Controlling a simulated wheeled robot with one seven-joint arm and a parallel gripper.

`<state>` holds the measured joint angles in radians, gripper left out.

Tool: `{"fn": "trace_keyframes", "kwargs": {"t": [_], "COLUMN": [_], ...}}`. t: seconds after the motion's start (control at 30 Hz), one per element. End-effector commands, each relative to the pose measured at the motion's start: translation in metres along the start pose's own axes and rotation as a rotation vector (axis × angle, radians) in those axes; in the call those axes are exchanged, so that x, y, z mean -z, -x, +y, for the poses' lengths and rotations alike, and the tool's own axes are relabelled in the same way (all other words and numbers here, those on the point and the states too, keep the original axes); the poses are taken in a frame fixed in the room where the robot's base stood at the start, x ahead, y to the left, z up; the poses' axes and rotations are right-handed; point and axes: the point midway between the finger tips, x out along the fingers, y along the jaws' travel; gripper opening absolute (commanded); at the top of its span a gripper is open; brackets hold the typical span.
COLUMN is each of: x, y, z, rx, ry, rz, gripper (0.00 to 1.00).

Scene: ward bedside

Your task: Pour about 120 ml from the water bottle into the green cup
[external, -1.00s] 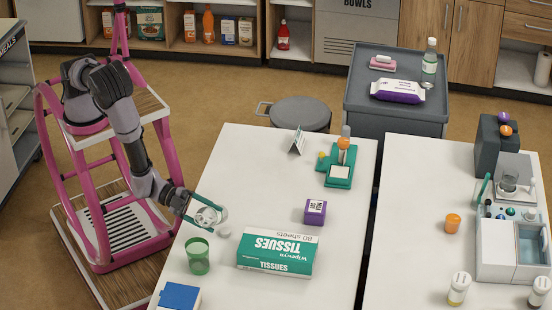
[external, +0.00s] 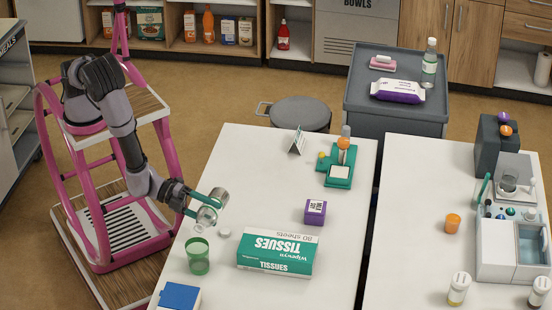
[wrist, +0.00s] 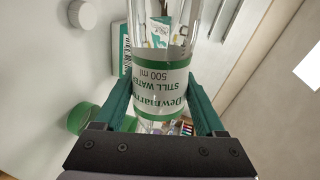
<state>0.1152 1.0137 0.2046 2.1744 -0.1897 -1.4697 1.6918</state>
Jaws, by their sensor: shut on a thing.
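The clear water bottle (external: 208,214) has a white and green label reading "STILL WATER 500 ml", which faces the wrist view (wrist: 160,92). My gripper (external: 204,205) is shut around the bottle, with a teal finger on each side in the wrist view (wrist: 158,82). The bottle is tipped over, its narrow end pointing down towards the green cup. The green cup (external: 198,260) stands upright on the table, just below the bottle; part of it shows at lower left in the wrist view (wrist: 80,118). I cannot tell whether water is flowing or how much is in the cup.
A white cap (external: 224,233) lies right of the cup. A tissue box (external: 278,252) stands to the right, a blue box (external: 179,297) in front, and a purple box (external: 315,212) farther right.

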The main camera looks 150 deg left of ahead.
Motion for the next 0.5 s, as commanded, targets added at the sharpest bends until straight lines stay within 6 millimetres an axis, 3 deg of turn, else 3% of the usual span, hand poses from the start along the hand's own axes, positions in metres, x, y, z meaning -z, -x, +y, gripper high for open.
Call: {"fn": "trace_keyframes", "kwargs": {"t": [0.5], "x": [0.0011], "y": [0.0002], "z": [-0.0009], "rx": [0.001], "ry": [-0.067], "rz": [-0.016], "gripper": [0.00]}}
